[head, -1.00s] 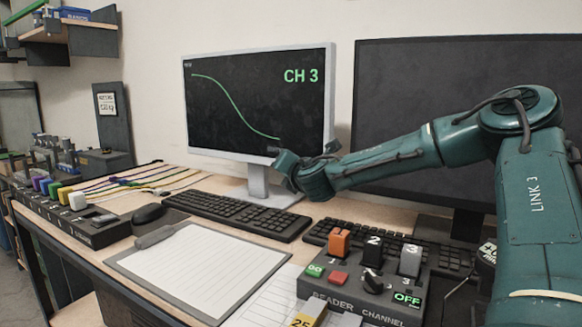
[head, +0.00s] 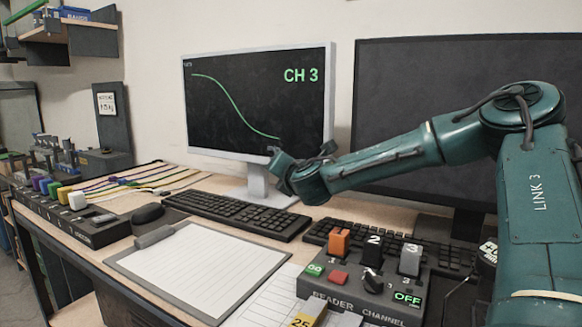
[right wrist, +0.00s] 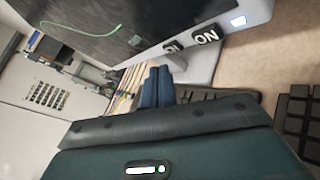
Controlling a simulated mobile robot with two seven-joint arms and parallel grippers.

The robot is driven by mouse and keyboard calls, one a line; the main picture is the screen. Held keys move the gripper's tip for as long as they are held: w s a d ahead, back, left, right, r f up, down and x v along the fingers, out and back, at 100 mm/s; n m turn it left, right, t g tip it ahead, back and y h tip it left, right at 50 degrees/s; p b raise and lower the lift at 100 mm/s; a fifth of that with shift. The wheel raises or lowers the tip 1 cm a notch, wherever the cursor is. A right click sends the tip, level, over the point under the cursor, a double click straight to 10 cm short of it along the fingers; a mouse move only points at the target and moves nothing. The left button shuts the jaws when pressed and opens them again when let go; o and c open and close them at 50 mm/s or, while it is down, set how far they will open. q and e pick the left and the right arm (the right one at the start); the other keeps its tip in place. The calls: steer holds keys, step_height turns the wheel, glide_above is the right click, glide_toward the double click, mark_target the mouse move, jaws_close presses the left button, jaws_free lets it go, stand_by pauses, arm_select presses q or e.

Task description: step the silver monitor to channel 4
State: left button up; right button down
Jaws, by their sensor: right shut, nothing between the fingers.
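The silver monitor (head: 258,152) stands at the back of the desk. Its dark screen shows "CH 3" and a falling green curve. In the right wrist view its lower bezel (right wrist: 236,38) carries dark buttons (right wrist: 206,36), one reading "ON"; the other label is cut off or unclear. A small light glows near the bezel's right end. My right gripper (head: 272,151) is at the monitor's lower right edge, in front of the bezel. Its blue fingers (right wrist: 156,84) are shut and empty, just below the bezel; I cannot tell whether they touch it. My left gripper is not in view.
A larger dark monitor (head: 420,90) stands right, behind my arm. Below are keyboards (head: 235,213), a clipboard (head: 200,262) and a channel box (head: 345,298) with levers 1, 2, 3 and an "OFF" display.

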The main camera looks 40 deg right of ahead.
steer(key=shift+s+a+b, duration=0.1)
steer(key=shift+s+a, duration=0.1)
steer(key=shift+a, duration=0.5)
steer(key=shift+s+a+b, duration=0.1)
steer(key=shift+s+a, duration=0.1)
steer(key=shift+a, duration=0.45)
steer(key=shift+s+a+b, duration=0.1)
steer(key=shift+s+a, duration=0.1)
steer(key=shift+a, duration=0.5)
